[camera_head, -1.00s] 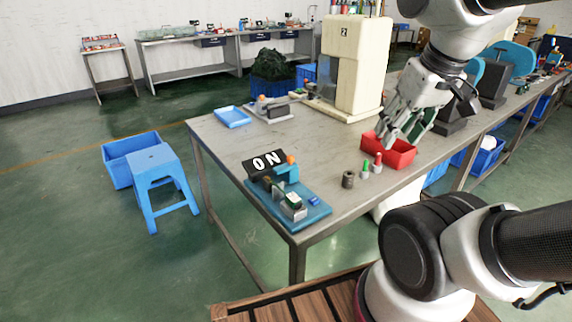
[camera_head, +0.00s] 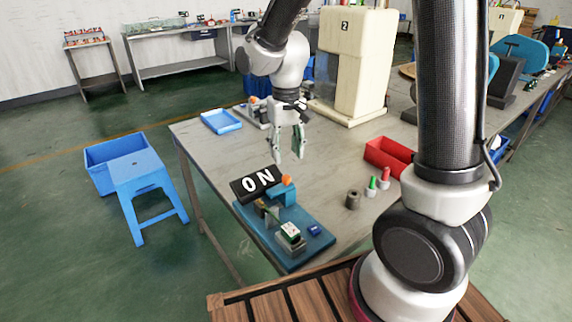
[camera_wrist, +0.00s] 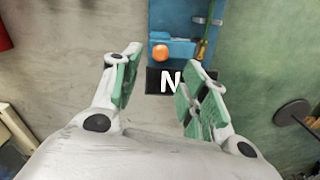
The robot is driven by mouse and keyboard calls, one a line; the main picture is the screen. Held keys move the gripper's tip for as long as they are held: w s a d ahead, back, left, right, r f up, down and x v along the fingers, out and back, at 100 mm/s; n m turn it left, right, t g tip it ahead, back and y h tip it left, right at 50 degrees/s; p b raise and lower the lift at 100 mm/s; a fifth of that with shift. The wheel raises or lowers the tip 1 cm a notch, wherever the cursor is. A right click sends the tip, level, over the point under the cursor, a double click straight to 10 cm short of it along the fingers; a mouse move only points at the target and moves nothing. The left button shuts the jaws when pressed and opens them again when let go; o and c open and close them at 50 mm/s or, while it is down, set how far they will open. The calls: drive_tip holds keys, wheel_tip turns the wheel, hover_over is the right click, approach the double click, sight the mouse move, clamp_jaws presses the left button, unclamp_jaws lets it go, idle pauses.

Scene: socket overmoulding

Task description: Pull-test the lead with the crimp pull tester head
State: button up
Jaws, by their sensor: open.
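The pull tester (camera_head: 285,230) is a blue base plate at the table's front corner. My gripper (camera_head: 290,150) is open and empty above the table, behind the tester. In the wrist view, the orange knob (camera_wrist: 159,53) and part of the black sign (camera_wrist: 168,82) show beyond and between my open fingers (camera_wrist: 155,90). I cannot make out the lead for certain.
A red bin (camera_head: 390,156), a dark cylinder (camera_head: 352,199) and red- and green-topped pieces (camera_head: 378,186) stand right of the tester. A blue tray (camera_head: 221,121) lies at the far left edge. A cream machine (camera_head: 352,65) stands behind. The mid-table is bare.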

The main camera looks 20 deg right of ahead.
sight(286, 176)
drive_tip(key=shift+f, duration=0.25)
wheel_tip(286, 176, down, 7)
drive_tip(key=shift+f, duration=0.2)
drive_tip(key=shift+s, duration=0.1)
clamp_jaws()
